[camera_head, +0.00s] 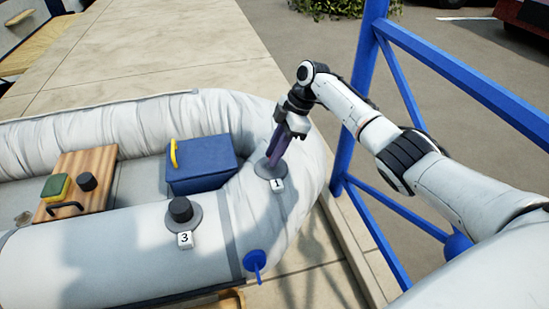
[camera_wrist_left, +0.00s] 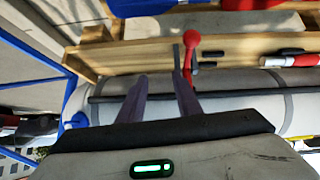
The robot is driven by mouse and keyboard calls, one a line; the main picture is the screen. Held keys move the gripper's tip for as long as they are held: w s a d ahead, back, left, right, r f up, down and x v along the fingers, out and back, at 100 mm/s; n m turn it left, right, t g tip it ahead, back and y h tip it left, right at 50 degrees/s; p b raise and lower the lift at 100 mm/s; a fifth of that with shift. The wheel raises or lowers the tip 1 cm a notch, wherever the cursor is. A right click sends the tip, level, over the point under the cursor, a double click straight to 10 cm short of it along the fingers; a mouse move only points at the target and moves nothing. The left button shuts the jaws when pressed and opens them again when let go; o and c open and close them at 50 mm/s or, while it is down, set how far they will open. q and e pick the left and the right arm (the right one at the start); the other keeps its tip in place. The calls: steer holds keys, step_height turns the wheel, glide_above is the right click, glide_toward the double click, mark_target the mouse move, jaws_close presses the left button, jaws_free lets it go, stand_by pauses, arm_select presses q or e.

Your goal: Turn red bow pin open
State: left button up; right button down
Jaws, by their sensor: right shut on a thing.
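My right gripper (camera_head: 280,145) reaches down onto the round grey plate (camera_head: 267,171) marked 1 on the bow tube of the inflatable boat. Its fingers are shut on the bow pin there. The fingers hide the pin, and none of its red shows in the head view. My left gripper (camera_wrist_left: 160,100) shows in the left wrist view with its fingers apart and nothing between them. Past its fingertips there is a red lever with a round knob (camera_wrist_left: 191,42). The left gripper is not in the head view.
A dark cap (camera_head: 180,209) sits on the plate marked 3. A blue box (camera_head: 203,165) with a yellow handle and a wooden board (camera_head: 80,170) are in the boat. A blue fitting (camera_head: 255,261) is on the near tube. Blue railing (camera_head: 362,60) stands right of the boat.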

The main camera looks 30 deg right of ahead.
stand_by(0.4)
steer(key=c, duration=1.5)
jaws_free()
steer(key=shift+c, duration=0.2)
steer(key=w+v, duration=0.1)
steer(key=v, duration=0.9)
steer(key=shift+s, duration=0.45)
steer(key=shift+d+r, duration=0.1)
steer(key=shift+r, duration=0.05)
